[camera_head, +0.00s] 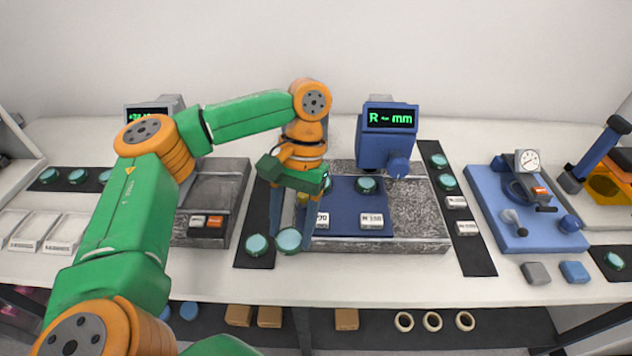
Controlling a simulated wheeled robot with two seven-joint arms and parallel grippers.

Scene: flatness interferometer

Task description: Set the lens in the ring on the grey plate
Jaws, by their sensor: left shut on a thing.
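My left gripper (290,236) points down over the near end of a black strip, just left of the blue mat. It is shut on a teal lens (289,241), which shows between its fingertips. Whether the lens touches the strip I cannot tell. Two grey plates show: a speckled one (420,215) at centre right, partly under the blue mat, and another (235,175) to the left, partly behind my arm. I cannot make out the ring clearly. My right gripper is not in view.
Another teal lens (256,245) lies beside the held one. A further lens (365,185) and white labelled blocks (371,220) are on the blue mat (345,190). A blue instrument with a display (388,135) stands behind. A blue board with a dial gauge (527,160) is at right.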

